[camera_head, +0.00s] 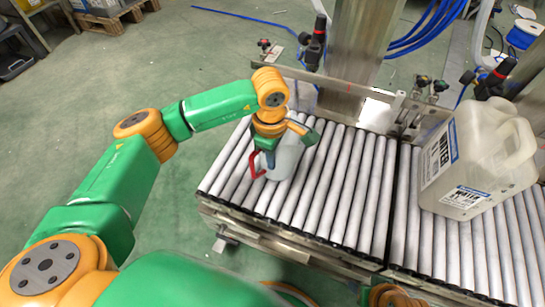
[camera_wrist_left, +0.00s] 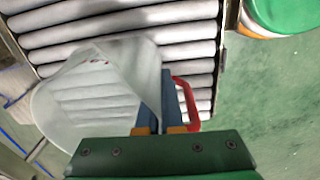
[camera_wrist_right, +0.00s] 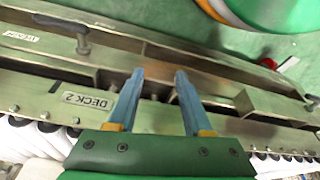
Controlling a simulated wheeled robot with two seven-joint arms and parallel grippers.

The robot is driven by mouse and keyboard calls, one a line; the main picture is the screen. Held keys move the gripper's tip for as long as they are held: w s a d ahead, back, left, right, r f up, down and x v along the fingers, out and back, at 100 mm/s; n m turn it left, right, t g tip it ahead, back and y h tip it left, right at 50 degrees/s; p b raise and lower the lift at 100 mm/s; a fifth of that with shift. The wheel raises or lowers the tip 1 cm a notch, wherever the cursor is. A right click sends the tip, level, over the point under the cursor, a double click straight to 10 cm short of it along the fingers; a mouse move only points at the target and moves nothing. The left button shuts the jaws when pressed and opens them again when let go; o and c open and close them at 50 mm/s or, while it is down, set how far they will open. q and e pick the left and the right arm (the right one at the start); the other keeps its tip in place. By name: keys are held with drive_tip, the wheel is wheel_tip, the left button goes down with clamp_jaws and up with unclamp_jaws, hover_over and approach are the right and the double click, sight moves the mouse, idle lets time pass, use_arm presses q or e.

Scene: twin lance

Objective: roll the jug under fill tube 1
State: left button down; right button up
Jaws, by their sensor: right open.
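A large translucent white jug (camera_head: 480,160) with a label stands upright on the rollers at the right in the head view. My left gripper (camera_head: 268,158) is down at a smaller clear pitcher (camera_head: 285,155) with a red handle (camera_wrist_left: 186,104). In the left wrist view its fingers (camera_wrist_left: 160,100) are close together on the pitcher's side wall. My right gripper (camera_wrist_right: 160,85) is open and empty above the conveyor's side rail.
The roller conveyor (camera_head: 335,195) has two decks with a seam between them. Rollers between the pitcher and jug are clear. A metal rail with knobs (camera_head: 420,95) runs along the back. The right wrist view shows a "DECK 2" plate (camera_wrist_right: 88,100) on the frame.

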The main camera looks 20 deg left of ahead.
idle(0.9)
use_arm(q)
drive_tip(key=c, duration=1)
unclamp_jaws()
